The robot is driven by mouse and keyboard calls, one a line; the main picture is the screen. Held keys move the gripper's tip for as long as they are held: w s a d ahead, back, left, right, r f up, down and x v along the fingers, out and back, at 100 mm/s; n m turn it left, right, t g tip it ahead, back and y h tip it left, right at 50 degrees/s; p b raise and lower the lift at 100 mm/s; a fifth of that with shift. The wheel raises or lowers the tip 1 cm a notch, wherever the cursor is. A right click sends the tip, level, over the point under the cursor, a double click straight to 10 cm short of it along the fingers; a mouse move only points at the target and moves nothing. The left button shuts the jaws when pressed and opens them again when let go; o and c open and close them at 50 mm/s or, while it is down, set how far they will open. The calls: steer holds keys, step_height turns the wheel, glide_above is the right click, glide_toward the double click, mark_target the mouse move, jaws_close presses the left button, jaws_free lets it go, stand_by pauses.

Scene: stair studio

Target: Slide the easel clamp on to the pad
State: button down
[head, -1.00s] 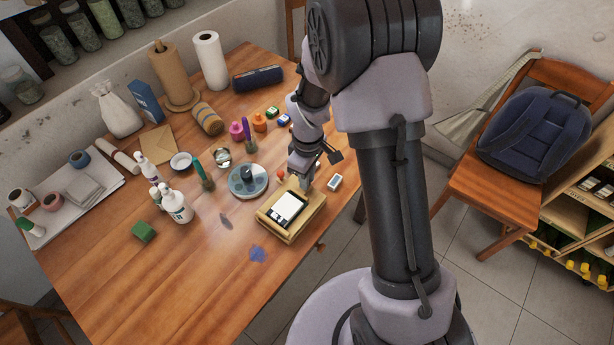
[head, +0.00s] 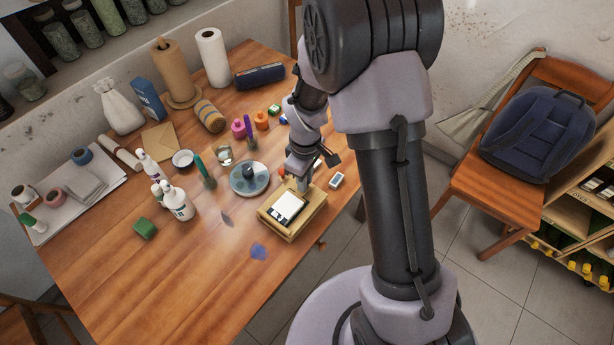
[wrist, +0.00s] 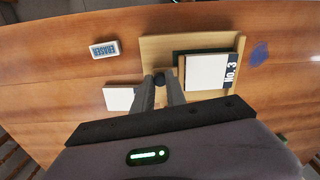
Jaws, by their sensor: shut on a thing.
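The easel (head: 316,208) is a low pale wooden stand near the table's front edge; it also shows in the wrist view (wrist: 155,50). The pad (head: 285,207), white with a black strip marked "No. 3", lies on it; in the wrist view the pad (wrist: 207,72) is right of my fingers. My gripper (head: 302,186) reaches down at the easel's far side. In the wrist view my gripper (wrist: 163,88) is shut on a small dark knob (wrist: 159,79), which looks like the clamp. The rest of the clamp is hidden, and I cannot tell whether it touches the pad.
An eraser (head: 337,180) lies right of the easel, also in the wrist view (wrist: 104,49). A white block (wrist: 118,98) is left of my fingers. A round palette dish (head: 248,179) stands left of the easel. The table's front left is mostly clear.

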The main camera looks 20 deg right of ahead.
steer(key=c, duration=1.3)
jaws_free()
steer(key=shift+s+a, duration=0.15)
steer(key=shift+a, duration=0.05)
steer(key=shift+c, duration=0.2)
steer(key=shift+d, duration=0.1)
step_height(320, 180, up, 17)
steer(key=p, duration=0.6)
steer(key=shift+w+d+r+p, duration=0.15)
steer(key=shift+w+r+p, duration=0.05)
steer(key=shift+p, duration=0.15)
steer(key=s+a+r+m+t+y+b, duration=0.1)
steer(key=s+r+m+t+b, duration=0.1)
steer(key=s+r+m, duration=0.4)
steer(key=s+a+r+m+t+b, duration=0.1)
steer(key=s+r+m+t+b, duration=0.1)
steer(key=s+r+m+t, duration=0.2)
steer(key=s+r+m, duration=0.3)
steer(key=s, duration=0.5)
steer(key=shift+s+y, duration=0.2)
steer(key=shift+y, duration=0.2)
